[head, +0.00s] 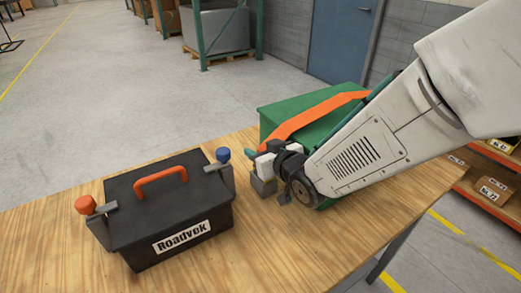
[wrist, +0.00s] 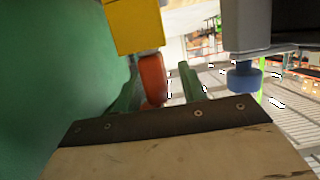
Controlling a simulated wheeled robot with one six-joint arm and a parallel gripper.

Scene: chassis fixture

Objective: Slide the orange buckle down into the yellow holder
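In the wrist view the two green fingers of my gripper (wrist: 160,78) stand on either side of the orange buckle (wrist: 152,80). The buckle is close to the left finger, and a gap shows between it and the right finger. The yellow holder (wrist: 133,25) is directly beyond the buckle, which meets its edge in this view; how deep it sits I cannot tell. In the head view my gripper (head: 254,157) is at the near left end of the green case (head: 283,107), by the orange strap (head: 315,113). The buckle and most of the holder are hidden there.
A black box (head: 133,206) with an orange handle stands left on the wooden table (head: 60,240). Its clamp with a blue knob (head: 223,155) is close to my gripper and shows in the wrist view (wrist: 244,76).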

